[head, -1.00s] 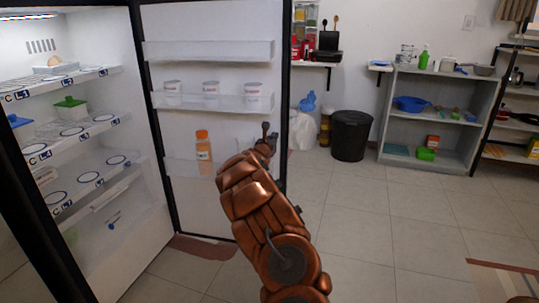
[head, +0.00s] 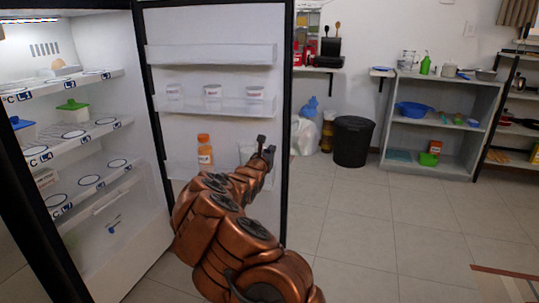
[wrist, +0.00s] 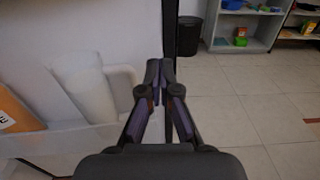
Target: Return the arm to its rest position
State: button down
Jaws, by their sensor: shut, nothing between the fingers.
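My arm is copper-coloured and reaches up from the bottom of the head view toward the open fridge door. My gripper (head: 266,148) is at its end, in front of the lower door shelf (head: 178,168). In the wrist view the fingers of my gripper (wrist: 160,72) meet at their tips with nothing between them. An orange bottle (head: 204,150) stands in the lower door shelf, left of the gripper. It shows partly at the left edge of the wrist view (wrist: 15,112). A pale container (wrist: 85,90) stands beside it there, apart from the fingers.
The fridge door's dark edge (head: 287,100) is just right of the gripper. White cups (head: 212,92) stand on the middle door shelf. A black bin (head: 352,141) and a grey shelf unit (head: 440,160) stand farther back.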

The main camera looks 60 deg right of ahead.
jog(key=shift+v, duration=1.45)
jog(key=shift+s+r, duration=0.1)
jog(key=shift+s, duration=0.15)
jog(key=shift+r, duration=0.1)
